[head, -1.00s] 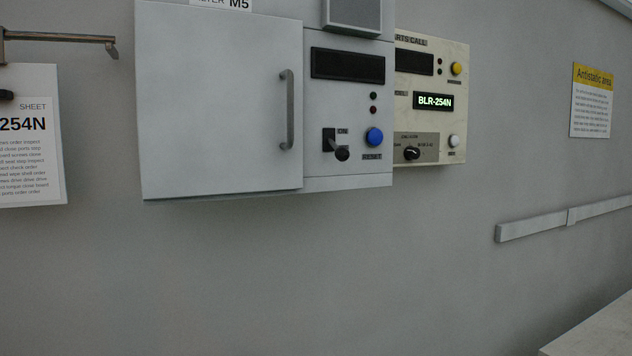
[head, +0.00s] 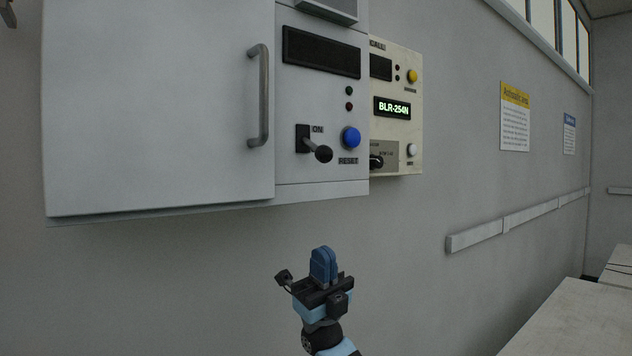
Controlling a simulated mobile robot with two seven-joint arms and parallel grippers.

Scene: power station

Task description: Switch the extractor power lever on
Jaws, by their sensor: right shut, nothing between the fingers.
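The power lever (head: 318,151) is a black stick with a round knob on a black plate, on the front of a grey wall cabinet (head: 160,110). "ON" is printed beside the top of the plate. The lever points outward and down, with its knob below the level of "ON". My right gripper (head: 323,264) is below the cabinet, under the lever and apart from it. Its blue fingers point up and are shut with nothing between them. My left gripper is not in view.
A blue RESET button (head: 351,138) sits right of the lever, under a dark display (head: 321,52). A cream panel (head: 402,130) adjoins on the right. Pale tables (head: 580,320) stand at lower right.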

